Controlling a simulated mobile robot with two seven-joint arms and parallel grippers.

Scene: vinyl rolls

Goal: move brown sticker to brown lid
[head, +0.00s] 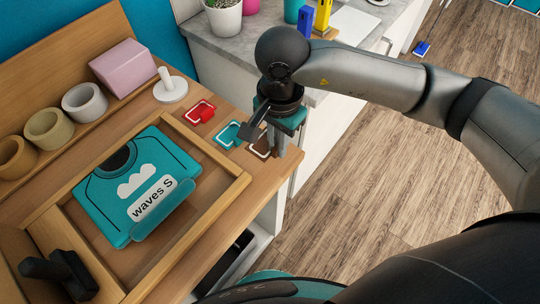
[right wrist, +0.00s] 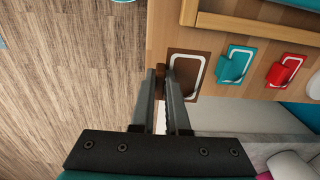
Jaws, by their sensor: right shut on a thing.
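The brown sticker (head: 259,149) lies by the right edge of the wooden worktop, beside a white-outlined mark. In the right wrist view its brown raised part (right wrist: 163,72) sits between the fingertips, left of a brown patch with a white outline (right wrist: 187,68). My right gripper (head: 276,148) points down there and is shut on the brown sticker; its fingers (right wrist: 163,78) partly hide it. I cannot make out a brown lid in either view. My left gripper is not in view.
Teal (head: 230,134) and red (head: 200,112) stickers lie beside it. A wooden-framed tray (head: 208,215) holds a teal panel (head: 112,205) with a "waves S" label. Cups (head: 84,102) and a pink block (head: 124,68) stand behind. A black-handled object (head: 60,272) is at lower left.

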